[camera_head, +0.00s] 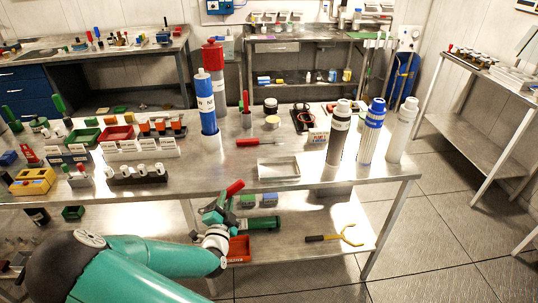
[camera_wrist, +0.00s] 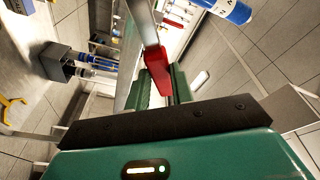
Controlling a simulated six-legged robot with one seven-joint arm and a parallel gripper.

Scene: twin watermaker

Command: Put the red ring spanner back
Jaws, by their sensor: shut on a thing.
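The red ring spanner (camera_wrist: 155,62) is between the green fingers of my gripper (camera_wrist: 162,88) in the wrist view, standing out past the fingertips. Its ring end cannot be made out. In the head view my gripper (camera_head: 222,200) is at the front edge of the steel bench (camera_head: 225,176), low and near the middle. A short red piece of the spanner (camera_head: 235,187) shows above it against the bench edge. My gripper is shut on the spanner. The spanner's lower part is hidden by the fingers.
On the bench are a shallow metal tray (camera_head: 278,168), a red-handled tool (camera_head: 255,142), a blue cylinder (camera_head: 207,105) and tall bottles (camera_head: 340,130) at the right. The lower shelf (camera_head: 300,222) holds a red bin (camera_head: 239,248) and a yellow forked tool (camera_head: 340,237). Bare bench lies left of the tray.

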